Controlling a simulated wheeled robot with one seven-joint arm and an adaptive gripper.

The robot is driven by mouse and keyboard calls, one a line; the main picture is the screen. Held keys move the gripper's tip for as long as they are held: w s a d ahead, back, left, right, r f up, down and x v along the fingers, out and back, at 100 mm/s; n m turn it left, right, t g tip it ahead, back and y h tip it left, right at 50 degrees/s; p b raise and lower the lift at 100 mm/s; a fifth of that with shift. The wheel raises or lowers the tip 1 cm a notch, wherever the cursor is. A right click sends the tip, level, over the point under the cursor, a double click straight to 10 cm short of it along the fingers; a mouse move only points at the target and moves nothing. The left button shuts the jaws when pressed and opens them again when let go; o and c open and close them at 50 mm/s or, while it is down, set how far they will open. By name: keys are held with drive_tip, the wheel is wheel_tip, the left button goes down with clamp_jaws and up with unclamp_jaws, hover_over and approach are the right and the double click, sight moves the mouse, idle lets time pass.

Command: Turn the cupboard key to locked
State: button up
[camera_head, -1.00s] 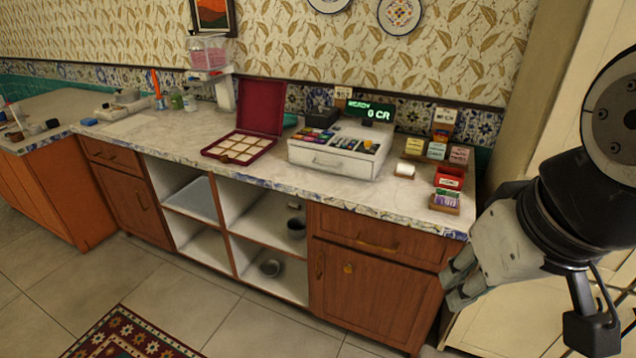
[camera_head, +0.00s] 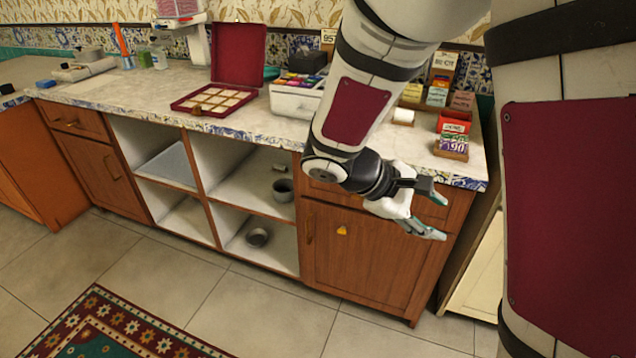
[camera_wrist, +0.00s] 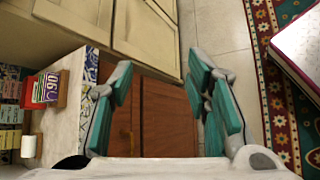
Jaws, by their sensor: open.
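The cupboard key (camera_head: 342,231) is a small brass-yellow piece on the upper left part of the wooden cupboard door (camera_head: 365,265), below a drawer. My gripper (camera_head: 436,217) is open and empty, in front of the right end of the counter, to the right of the key and apart from it. In the wrist view my gripper (camera_wrist: 160,105) shows its teal finger pads spread wide, with the brown cupboard front (camera_wrist: 165,120) behind them. The key does not show in the wrist view. Which way the key is turned is too small to tell.
The marble counter (camera_head: 150,100) holds a red case (camera_head: 215,100), a till (camera_head: 295,98) and small boxes with cards (camera_head: 452,140). Open shelves (camera_head: 205,195) with metal pots lie left of the cupboard. A patterned rug (camera_head: 110,315) lies on the tiled floor.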

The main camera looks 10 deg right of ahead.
drive_tip(key=w+a+f+n+t+h+b, duration=0.25)
drive_tip(key=w+f+n+b, duration=0.2)
drive_tip(key=w+f, duration=0.4)
drive_tip(key=n+t+y+b, duration=0.4)
drive_tip(key=n+t+b, duration=0.4)
drive_tip(key=n+t, duration=0.7)
approach(342, 230)
drive_tip(key=w+d+n+g+b, duration=0.1)
drive_tip(key=w+d+b, duration=0.3)
drive_tip(key=w, duration=0.3)
drive_tip(key=shift+w+r+g, duration=0.25)
drive_tip(key=shift+r+g, duration=0.1)
drive_tip(key=shift+r, duration=0.1)
drive_tip(key=shift+n, duration=0.25)
clamp_jaws()
